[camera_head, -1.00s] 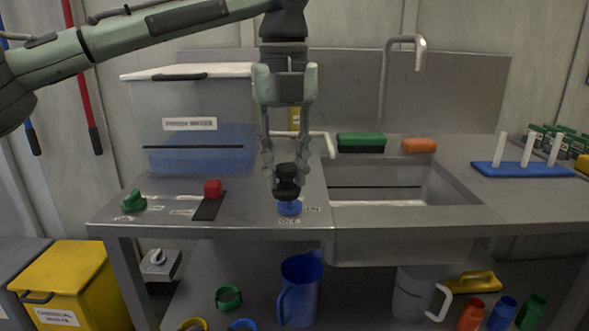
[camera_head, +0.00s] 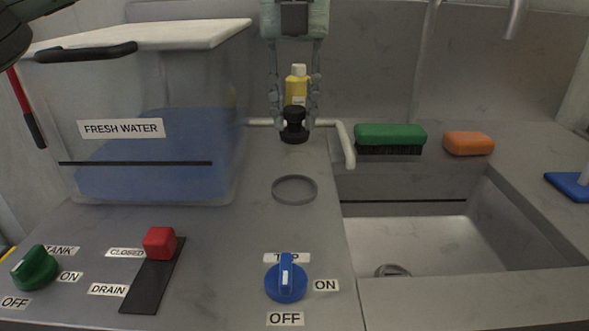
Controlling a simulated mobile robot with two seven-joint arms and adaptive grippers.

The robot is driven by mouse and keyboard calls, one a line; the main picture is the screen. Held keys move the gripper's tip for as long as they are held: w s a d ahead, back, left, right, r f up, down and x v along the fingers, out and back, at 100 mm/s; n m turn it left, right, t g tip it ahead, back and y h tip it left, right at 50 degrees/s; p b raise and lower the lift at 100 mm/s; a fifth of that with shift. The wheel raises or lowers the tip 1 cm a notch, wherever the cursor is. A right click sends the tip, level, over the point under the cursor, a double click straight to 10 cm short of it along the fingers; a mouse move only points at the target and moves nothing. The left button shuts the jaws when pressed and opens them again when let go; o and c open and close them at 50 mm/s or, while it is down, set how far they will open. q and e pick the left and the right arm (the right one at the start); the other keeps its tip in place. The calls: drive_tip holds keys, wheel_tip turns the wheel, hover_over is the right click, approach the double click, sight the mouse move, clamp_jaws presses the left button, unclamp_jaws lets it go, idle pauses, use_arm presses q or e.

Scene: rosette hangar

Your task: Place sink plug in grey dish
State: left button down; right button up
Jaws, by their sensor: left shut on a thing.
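The sink plug (camera_head: 294,127) is a small black piece with a knobbed top. My left gripper (camera_head: 295,115) points down and is shut on it near the top middle of the head view. The grey dish (camera_head: 294,189) is a shallow round ring on the counter, below the plug in the picture. Plug and dish appear apart; the plug's exact height cannot be told. My right gripper is out of view.
A blue tap knob (camera_head: 286,281) stands in front of the dish. The fresh water tank (camera_head: 215,170) is on the left, the sink basin (camera_head: 450,235) on the right. A yellow bottle (camera_head: 296,84) and white pipe (camera_head: 345,145) are behind. A green brush (camera_head: 390,135) lies behind the sink.

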use_arm(q)
drive_tip(key=shift+w+f, duration=0.1)
drive_tip(key=shift+w, duration=0.2)
hover_over(295, 190)
wheel_tip(295, 190, down, 6)
drive_tip(key=shift+s+r, duration=0.1)
wheel_tip(295, 190, down, 4)
drive_tip(key=shift+r, duration=0.15)
drive_tip(key=shift+f, duration=0.2)
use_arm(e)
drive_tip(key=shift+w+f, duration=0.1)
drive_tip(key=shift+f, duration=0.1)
use_arm(q)
drive_tip(key=c, duration=1.2)
unclamp_jaws()
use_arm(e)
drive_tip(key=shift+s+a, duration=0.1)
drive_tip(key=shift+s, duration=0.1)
